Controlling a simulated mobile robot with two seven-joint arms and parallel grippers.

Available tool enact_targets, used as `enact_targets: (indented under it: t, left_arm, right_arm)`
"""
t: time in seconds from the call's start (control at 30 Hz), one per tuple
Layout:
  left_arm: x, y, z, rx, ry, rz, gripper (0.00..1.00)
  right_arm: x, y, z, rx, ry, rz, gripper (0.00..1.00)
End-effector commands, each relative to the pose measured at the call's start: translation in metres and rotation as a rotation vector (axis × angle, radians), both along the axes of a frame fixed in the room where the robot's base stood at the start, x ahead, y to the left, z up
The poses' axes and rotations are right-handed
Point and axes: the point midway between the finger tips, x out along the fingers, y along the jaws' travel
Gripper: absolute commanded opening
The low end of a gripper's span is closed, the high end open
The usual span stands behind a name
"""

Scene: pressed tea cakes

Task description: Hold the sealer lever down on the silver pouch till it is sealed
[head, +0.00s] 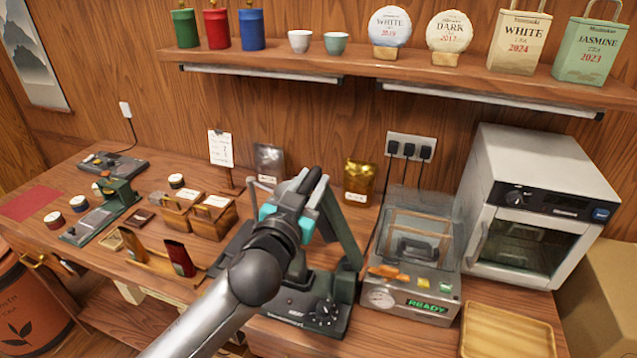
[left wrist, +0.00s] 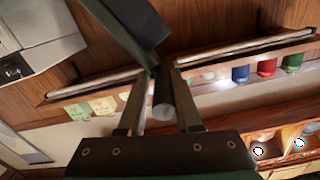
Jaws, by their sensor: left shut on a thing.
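The sealer (head: 290,308) is a dark green machine with a knob and the word HEAT, standing at the front middle of the bench. Its dark green lever (head: 344,232) is raised at a slant. My left gripper (head: 308,184) is at the lever's upper end. A silver pouch (head: 269,160) stands upright at the back of the bench, apart from the gripper. My arm hides much of the sealer, so I cannot see whether anything lies in its jaws.
To the right stand a chamber machine (head: 412,245) showing READY, a white oven (head: 540,205) and a wooden tray (head: 507,332). A gold pouch (head: 360,177) stands behind the sealer. A shelf (head: 370,66) runs above.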

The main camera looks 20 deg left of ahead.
Motion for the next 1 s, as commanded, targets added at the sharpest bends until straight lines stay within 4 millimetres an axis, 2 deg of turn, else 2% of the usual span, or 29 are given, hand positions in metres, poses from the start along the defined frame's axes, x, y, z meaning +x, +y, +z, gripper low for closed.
enact_targets:
  t: [0.27,0.47,0.7,1.0]
  left_arm:
    - [0.001,0.046,-0.025,-0.196,0.008,0.010,0.00]
    - [0.003,0.081,-0.053,-0.387,0.014,0.009,0.00]
    - [0.004,0.115,-0.094,-0.614,0.022,0.009,0.00]
    - [0.005,0.142,-0.152,-0.879,0.033,0.007,0.00]
  right_arm:
    - [0.000,0.000,-0.015,0.000,0.000,0.001,0.50]
    - [0.000,0.000,-0.024,0.000,0.000,0.001,0.50]
    - [0.000,0.000,-0.038,0.000,0.000,0.001,0.50]
    - [0.000,-0.001,-0.063,-0.001,0.000,0.001,0.50]
